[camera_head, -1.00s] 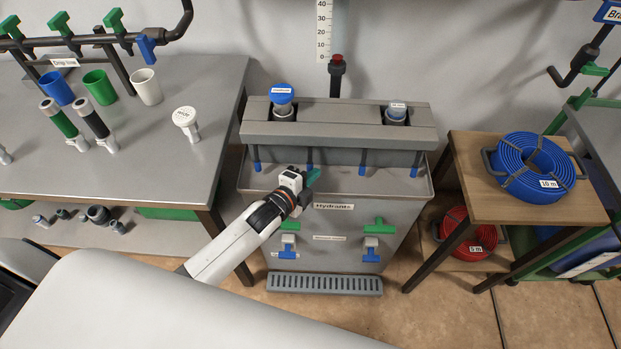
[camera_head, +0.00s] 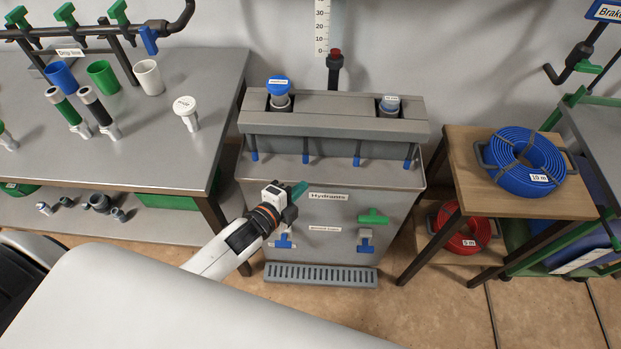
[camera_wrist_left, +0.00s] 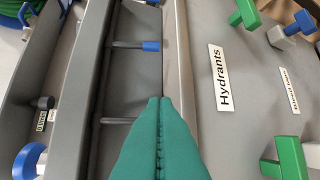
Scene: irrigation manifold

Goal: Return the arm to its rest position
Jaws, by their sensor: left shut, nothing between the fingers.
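My left gripper (camera_head: 300,190) is in front of the grey hydrant unit (camera_head: 388,205), near the upper left of its front face, left of the "Hydrants" label (camera_head: 328,196). Its teal fingers are closed together and empty; they also fill the lower middle of the left wrist view (camera_wrist_left: 160,140). My white forearm reaches up from the lower left and hides part of the unit's lower left. No right gripper shows.
The unit's front has a green tap handle (camera_head: 373,216) and blue valves (camera_head: 365,246), with a drain grate (camera_head: 320,275) below. A metal bench (camera_head: 190,160) with cups stands left. A wooden stand (camera_head: 465,185) with a blue hose coil (camera_head: 526,162) stands right.

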